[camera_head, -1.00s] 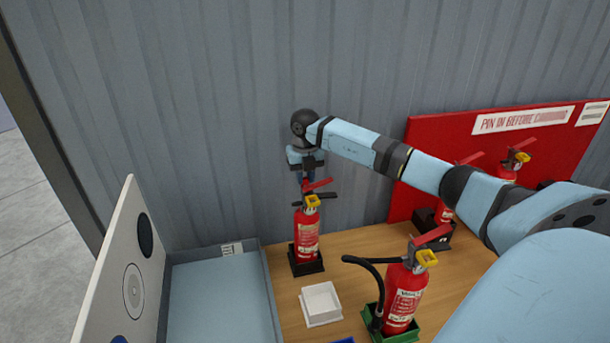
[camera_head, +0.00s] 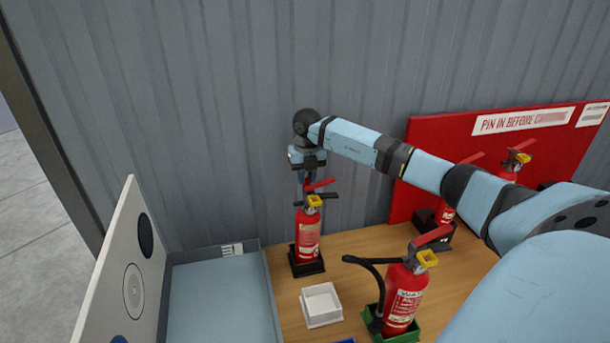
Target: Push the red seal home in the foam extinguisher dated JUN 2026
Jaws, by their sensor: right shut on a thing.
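A red extinguisher (camera_head: 308,238) with a cream label band and a yellow part near its handle stands upright in a black holder at the middle of the bench. My right gripper (camera_head: 307,180) is directly above its head, pointing down. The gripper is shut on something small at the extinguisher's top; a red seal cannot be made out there. A nearer extinguisher (camera_head: 403,296) stands in a green holder. Others stand at the right, partly behind my right arm. The dates are too small to read. My left gripper is not in view.
A white square tray (camera_head: 321,304) is on the wooden bench. A blue-grey bin (camera_head: 218,300) and a white panel with round marks (camera_head: 128,270) are at the left. A red board (camera_head: 480,140) reading "PIN IN BEFORE" stands at the back right. Corrugated wall behind.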

